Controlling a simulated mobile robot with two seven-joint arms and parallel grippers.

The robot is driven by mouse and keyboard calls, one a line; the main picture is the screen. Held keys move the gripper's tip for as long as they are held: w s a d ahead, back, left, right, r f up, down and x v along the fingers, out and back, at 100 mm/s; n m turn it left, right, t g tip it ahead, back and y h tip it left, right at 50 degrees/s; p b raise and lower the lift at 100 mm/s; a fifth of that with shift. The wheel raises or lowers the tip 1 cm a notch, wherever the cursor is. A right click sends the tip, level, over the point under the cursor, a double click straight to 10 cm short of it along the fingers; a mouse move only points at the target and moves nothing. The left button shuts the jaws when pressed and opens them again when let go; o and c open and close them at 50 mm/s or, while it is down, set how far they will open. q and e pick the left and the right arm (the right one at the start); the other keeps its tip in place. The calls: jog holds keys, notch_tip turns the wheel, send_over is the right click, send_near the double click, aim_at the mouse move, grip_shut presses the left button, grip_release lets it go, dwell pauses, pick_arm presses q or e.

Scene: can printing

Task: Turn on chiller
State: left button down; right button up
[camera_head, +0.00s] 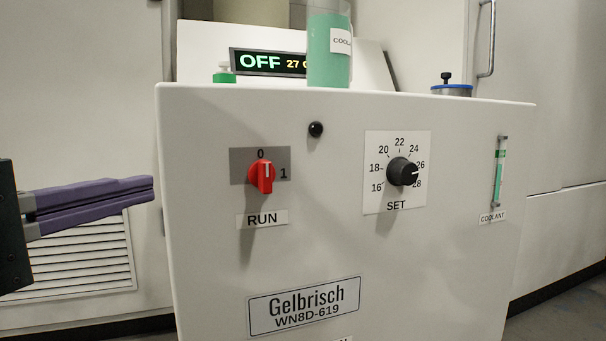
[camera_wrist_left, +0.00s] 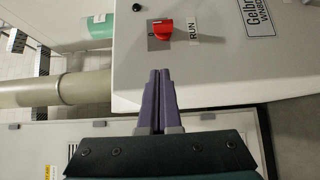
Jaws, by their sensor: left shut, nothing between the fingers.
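The white chiller (camera_head: 330,245) stands in front of me, with a "Gelbrisch WN8D-619" label on its front. Its red RUN knob (camera_head: 262,177) has its white mark pointing up at 0, with 1 to its right. The display (camera_head: 272,62) reads OFF and 27. The black SET dial (camera_head: 402,172) points near 26. My left gripper (camera_head: 152,188) has its purple fingers shut and empty, left of the chiller and apart from the knob. In the left wrist view the shut fingers (camera_wrist_left: 159,75) point toward the chiller's edge, below the red knob (camera_wrist_left: 162,29). My right gripper is not in view.
A coolant bottle (camera_head: 328,55) with green liquid stands on top of the chiller. A blue-rimmed cap (camera_head: 452,89) sits at the top right. A black ball-shaped knob (camera_head: 316,129) is above the RUN knob. The space before the front panel is clear.

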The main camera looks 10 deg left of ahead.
pick_arm(q)
jog(key=b, duration=0.3)
send_near(258, 168)
jog(key=w+a, duration=0.2)
jog(key=w, duration=0.1)
jog(key=shift+w+a+f, duration=0.1)
jog(key=shift+a+f, duration=0.05)
jog(key=shift+a, duration=0.1)
jog(key=w+d, duration=0.1)
jog(key=w+d+b, duration=0.1)
jog(key=shift+w+d, duration=0.15)
jog(key=shift+d, duration=0.15)
jog(key=shift+w+d, duration=0.2)
jog(key=shift+d, duration=0.25)
